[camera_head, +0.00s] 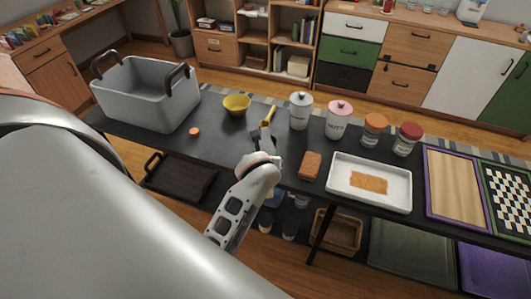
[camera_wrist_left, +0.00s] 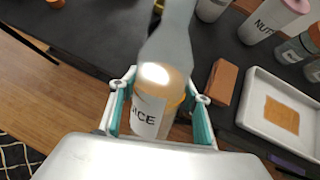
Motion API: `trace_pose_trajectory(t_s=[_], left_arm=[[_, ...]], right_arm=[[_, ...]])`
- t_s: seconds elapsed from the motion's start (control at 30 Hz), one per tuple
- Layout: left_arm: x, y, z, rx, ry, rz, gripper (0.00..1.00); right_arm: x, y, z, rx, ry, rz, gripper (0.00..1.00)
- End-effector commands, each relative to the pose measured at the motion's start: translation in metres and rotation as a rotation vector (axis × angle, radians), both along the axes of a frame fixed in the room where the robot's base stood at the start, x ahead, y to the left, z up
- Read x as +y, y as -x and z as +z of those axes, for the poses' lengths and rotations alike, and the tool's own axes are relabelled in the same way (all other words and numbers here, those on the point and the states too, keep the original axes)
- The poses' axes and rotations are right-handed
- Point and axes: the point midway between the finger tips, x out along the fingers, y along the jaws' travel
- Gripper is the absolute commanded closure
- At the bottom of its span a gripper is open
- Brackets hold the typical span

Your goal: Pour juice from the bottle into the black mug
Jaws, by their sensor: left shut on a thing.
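My left gripper (camera_head: 262,163) is shut on the juice bottle (camera_wrist_left: 152,110), one finger on each side. In the left wrist view the bottle has a pale label ending in "ICE", orange-yellow juice low down and a clear greyish neck pointing away from the gripper. In the head view the gripper hides most of the bottle. A small yellow object (camera_head: 268,116) shows just beyond the gripper; I cannot tell what it is. I cannot make out the black mug in either view; the bottle and gripper cover part of the dark table. My right gripper is not in view.
On the dark table (camera_head: 150,125) stand a grey basket (camera_head: 140,100), yellow bowl (camera_head: 236,110), white canister (camera_head: 300,105), pink-lidded "NUTS" canister (camera_head: 338,118) and two lidded jars. A brown block (camera_head: 310,166) and white tray (camera_head: 340,190) lie right of the gripper.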

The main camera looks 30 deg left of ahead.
Motion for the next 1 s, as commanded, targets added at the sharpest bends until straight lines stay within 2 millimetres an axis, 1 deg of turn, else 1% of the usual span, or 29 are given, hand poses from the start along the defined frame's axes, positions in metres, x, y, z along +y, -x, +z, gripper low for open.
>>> trace_pose_trajectory(t_s=[0.3, 0.57, 1.0], left_arm=[[-0.0006, 0.0001, 0.0011, 0.006, 0.006, -0.001, 0.89], [-0.0031, 0.0039, 0.0025, 0.072, 0.044, 0.001, 0.89], [-0.004, 0.0042, 0.0045, 0.098, 0.061, 0.002, 0.89]], right_arm=[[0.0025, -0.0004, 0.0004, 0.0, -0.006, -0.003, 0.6], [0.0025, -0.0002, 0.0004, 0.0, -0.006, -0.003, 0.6], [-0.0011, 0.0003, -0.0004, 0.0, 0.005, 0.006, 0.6]])
